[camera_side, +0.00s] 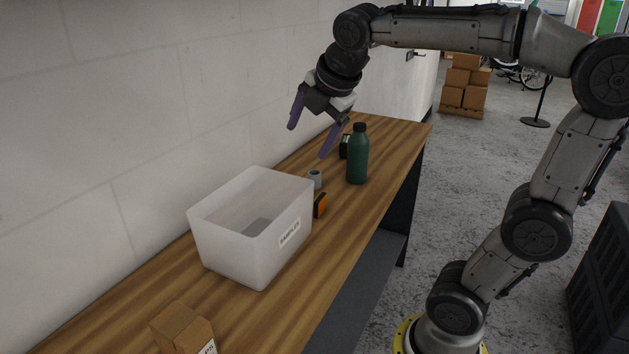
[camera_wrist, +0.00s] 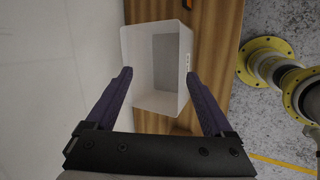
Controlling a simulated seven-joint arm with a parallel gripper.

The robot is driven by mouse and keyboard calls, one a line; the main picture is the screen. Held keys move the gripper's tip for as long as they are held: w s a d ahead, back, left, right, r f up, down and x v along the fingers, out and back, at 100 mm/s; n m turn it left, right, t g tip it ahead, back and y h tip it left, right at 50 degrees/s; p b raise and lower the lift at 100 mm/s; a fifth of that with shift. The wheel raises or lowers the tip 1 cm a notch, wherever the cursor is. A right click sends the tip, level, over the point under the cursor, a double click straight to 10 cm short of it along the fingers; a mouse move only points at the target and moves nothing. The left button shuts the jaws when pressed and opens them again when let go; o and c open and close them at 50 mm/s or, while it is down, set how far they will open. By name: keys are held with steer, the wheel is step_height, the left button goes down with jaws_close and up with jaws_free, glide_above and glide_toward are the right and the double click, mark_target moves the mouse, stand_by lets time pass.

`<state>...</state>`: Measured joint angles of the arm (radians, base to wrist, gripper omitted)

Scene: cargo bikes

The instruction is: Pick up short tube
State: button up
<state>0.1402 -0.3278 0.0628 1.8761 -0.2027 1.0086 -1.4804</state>
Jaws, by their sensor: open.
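A small grey cylinder, which looks like the short tube (camera_side: 315,179), stands on the wooden bench beside the far corner of the white bin in the side view. Its lower part is partly hidden. I cannot make it out in the wrist view. My gripper (camera_side: 308,141) is open and empty, with its purple fingers spread and pointing down. It hangs above the bench, higher than the tube and apart from it. In the wrist view my gripper (camera_wrist: 158,73) shows both fingers with the bin below and between them.
The labelled white bin (camera_side: 223,236) looks empty apart from a grey patch at its bottom. It also shows in the wrist view (camera_wrist: 138,72). An orange-black item (camera_side: 320,205), a green bottle (camera_side: 358,158) and a dark item (camera_side: 344,147) are near the tube. A cardboard box (camera_side: 181,332) stands in front.

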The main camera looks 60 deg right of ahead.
steer(key=w+d+f+n+g+h, duration=0.15)
steer(key=w+d+n, duration=0.25)
steer(key=w+d, duration=0.6)
steer(key=g, duration=0.4)
glide_toward(314, 173)
steer(key=x, duration=0.5)
steer(key=shift+s+a+f, duration=0.1)
steer(key=shift+s, duration=0.15)
steer(key=shift+w+x, duration=0.15)
steer(key=shift+x, duration=1.5)
steer(key=shift+w+x, duration=0.15)
steer(key=shift+x, duration=1.5)
jaws_close()
